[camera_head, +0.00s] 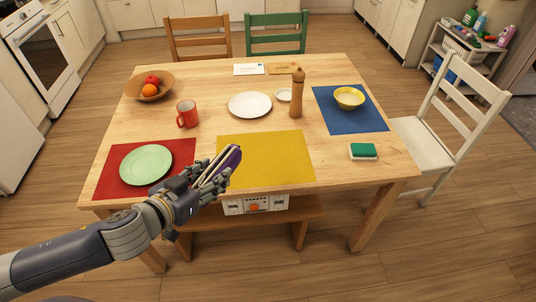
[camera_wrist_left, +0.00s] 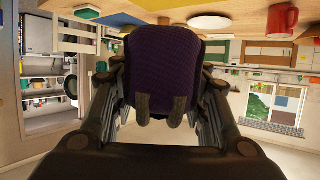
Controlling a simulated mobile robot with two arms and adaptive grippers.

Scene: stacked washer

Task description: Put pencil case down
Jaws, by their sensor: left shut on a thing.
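The pencil case (camera_head: 231,158) is dark purple and is held by my left gripper (camera_head: 214,170), which is shut on it. In the head view it is over the front edge of the table, between the red and yellow placemats. Its purple fabric (camera_wrist_left: 162,65) fills the middle of the left wrist view, between the two fingers (camera_wrist_left: 158,100). I cannot tell whether the case touches the table (camera_head: 205,110). My right gripper is in neither view.
A green plate (camera_head: 146,164) lies on the red placemat (camera_head: 108,183). The yellow placemat (camera_head: 270,158) is bare. A red mug (camera_head: 187,114), white plate (camera_head: 250,104), pepper mill (camera_head: 297,95), sponge (camera_head: 363,151) and yellow bowl (camera_head: 349,97) stand around. Bare wood shows between mug and yellow placemat.

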